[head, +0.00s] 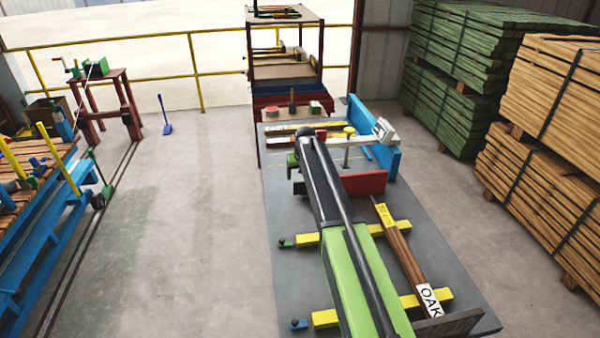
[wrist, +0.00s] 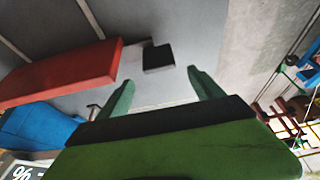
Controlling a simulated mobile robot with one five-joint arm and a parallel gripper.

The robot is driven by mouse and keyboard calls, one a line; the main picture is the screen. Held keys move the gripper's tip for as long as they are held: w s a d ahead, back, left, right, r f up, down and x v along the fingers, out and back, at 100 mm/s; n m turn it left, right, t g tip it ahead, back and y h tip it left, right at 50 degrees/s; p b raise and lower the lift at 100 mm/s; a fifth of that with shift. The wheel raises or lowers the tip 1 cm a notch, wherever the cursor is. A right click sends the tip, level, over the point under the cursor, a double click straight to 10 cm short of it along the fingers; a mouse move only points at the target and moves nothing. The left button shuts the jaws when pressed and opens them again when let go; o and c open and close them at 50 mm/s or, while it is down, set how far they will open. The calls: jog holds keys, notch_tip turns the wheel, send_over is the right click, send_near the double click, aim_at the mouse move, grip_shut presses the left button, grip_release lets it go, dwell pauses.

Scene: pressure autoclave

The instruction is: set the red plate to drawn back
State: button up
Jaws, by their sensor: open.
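The red plate (head: 365,183) stands on the grey table (head: 285,215), to the right of my arm in the head view. My arm hides its left end there. In the wrist view the red plate (wrist: 62,74) lies to the left of my fingers, apart from them. My gripper (wrist: 162,84) is open, with its two green fingers spread and nothing between them. A small black block (wrist: 158,57) sits on the grey surface just beyond the fingertips, near the plate's end. In the head view the gripper is mostly hidden behind my arm.
A blue upright plate (head: 383,140) stands behind the red plate. Brown bars with an OAK label (head: 430,300) lie on yellow supports (head: 325,318) at the right front. Wood stacks (head: 560,95) stand at the right. The floor (head: 190,220) left of the table is clear.

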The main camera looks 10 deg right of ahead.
jog(key=p+v, duration=0.8)
jog(key=v, duration=0.3)
jog(key=shift+r+p, duration=0.2)
jog(key=shift+p, duration=0.15)
jog(key=s+f+g+b, duration=0.2)
jog(key=s+f, duration=0.1)
jog(key=s, duration=1.4)
jog(key=s+f+g+b, duration=0.2)
jog(key=s+f+b, duration=0.1)
jog(key=s, duration=1.4)
jog(key=shift+s+d+f+g, duration=0.2)
jog(key=shift+s+f+g, duration=0.1)
jog(key=shift+f, duration=0.1)
jog(key=shift+d, duration=0.1)
